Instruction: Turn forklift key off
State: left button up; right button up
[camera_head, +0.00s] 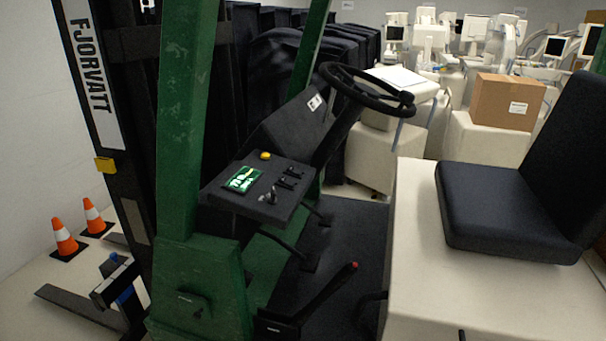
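The forklift's dark control panel (259,188) is below and left of the steering wheel (367,90). A small key (272,196) appears to stand in the panel near its front right. It is too small to tell which way it is turned. A green lit display (243,180) glows to the left of the key, and a yellow button (265,156) sits at the panel's back. Neither of my grippers can be made out in the head view, and nothing is seen touching the key.
A green post (185,120) rises left of the panel. A black seat (500,205) is at right, with a red-tipped lever (328,291) on the floor side. Orange cones (63,237) stand at left. A cardboard box (507,101) and covered carts are behind. Open space lies between panel and seat.

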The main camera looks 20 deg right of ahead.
aim_at(271, 199)
jog(key=l+z, duration=0.1)
jog(key=i+l+u, duration=0.3)
jog(key=l, duration=0.3)
jog(key=i+l+u, duration=0.2)
jog(key=i+l, duration=0.05)
jog(key=l, duration=0.05)
